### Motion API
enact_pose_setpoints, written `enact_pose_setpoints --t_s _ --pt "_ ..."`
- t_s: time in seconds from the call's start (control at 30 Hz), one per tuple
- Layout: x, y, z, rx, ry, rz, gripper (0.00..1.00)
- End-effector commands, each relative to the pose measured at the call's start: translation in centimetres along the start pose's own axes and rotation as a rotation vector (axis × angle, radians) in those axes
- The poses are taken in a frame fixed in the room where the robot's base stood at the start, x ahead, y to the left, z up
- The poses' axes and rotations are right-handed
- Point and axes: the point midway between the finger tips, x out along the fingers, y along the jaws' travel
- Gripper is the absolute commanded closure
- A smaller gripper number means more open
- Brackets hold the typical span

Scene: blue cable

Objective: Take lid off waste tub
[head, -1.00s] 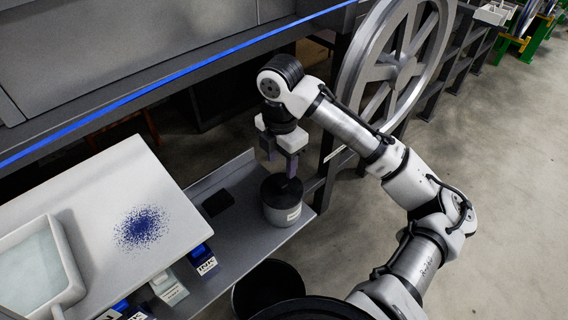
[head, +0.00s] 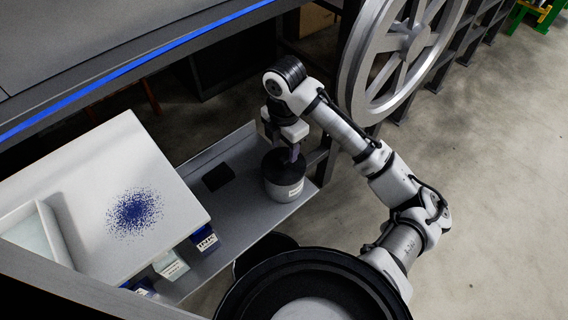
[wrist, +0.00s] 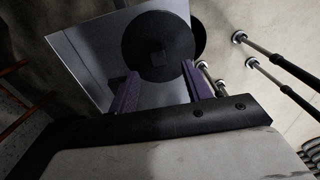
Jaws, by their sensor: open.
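The waste tub (head: 286,190) is a light grey round tub with a small label, upright on the grey shelf. Its dark round lid (head: 272,164) is on it. In the wrist view the lid (wrist: 158,28) is a black disc with a small square knob (wrist: 158,58) in its middle. My gripper (head: 292,156) is right above the lid, pointing down. In the wrist view my gripper's purple fingers (wrist: 160,70) are apart, with the knob between or just beyond their tips. Whether they touch the lid I cannot tell. The tub's inside is hidden.
A dark flat pad (head: 218,177) lies left of the tub. A white board (head: 165,205) with blue speckles and ink boxes (head: 205,239) stand further left. A large grey wheel (head: 400,50) rises behind right. A dark round container (head: 262,250) is below the shelf.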

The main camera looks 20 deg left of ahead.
Motion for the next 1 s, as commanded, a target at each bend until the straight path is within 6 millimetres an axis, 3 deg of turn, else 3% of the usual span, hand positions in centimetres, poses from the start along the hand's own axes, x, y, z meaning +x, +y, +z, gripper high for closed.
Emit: enact_pose_setpoints --t_s 0.33,0.67,1.0 --pt "4.3 0.2 0.0 0.002 0.004 -0.001 0.51" --pt "4.9 0.2 0.1 0.000 0.000 -0.001 0.51" --pt "4.8 0.2 0.1 0.000 0.000 -0.001 0.94"
